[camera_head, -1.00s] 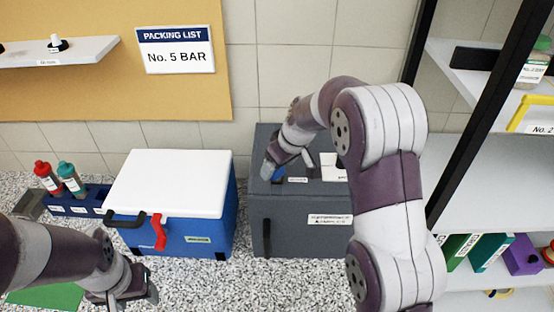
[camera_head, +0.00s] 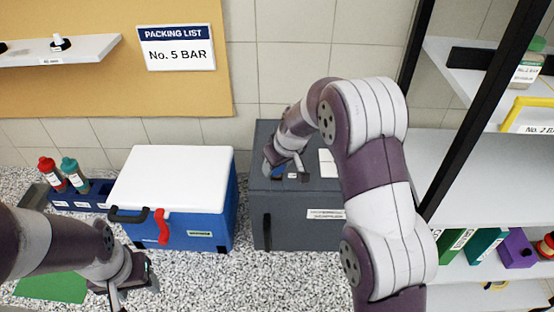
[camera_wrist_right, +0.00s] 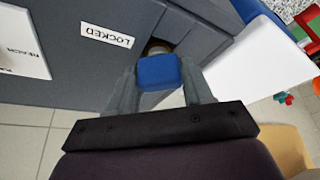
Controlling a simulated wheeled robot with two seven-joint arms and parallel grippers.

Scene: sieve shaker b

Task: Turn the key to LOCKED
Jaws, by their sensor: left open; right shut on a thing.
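The key has a blue head (camera_wrist_right: 158,72) and stands in a round brass-coloured lock (camera_wrist_right: 158,47) on top of the grey cabinet (camera_head: 288,215). My right gripper (camera_wrist_right: 158,82) is shut on the blue head, one finger on each side. In the head view a bit of the blue key (camera_head: 278,172) shows below my right gripper (camera_head: 281,163). A white LOCKED label (camera_wrist_right: 107,36) lies beside the lock in the right wrist view. The fingers hide part of the lock, and I cannot tell the key's exact angle. My left gripper (camera_head: 130,292) is open and empty at lower left.
A blue cooler with a white lid (camera_head: 175,178) and red latch (camera_head: 162,227) stands left of the cabinet. A bottle rack (camera_head: 82,198) is further left. A white shelf unit (camera_head: 470,180) stands at the right. A white card (camera_wrist_right: 22,46) lies on the cabinet top.

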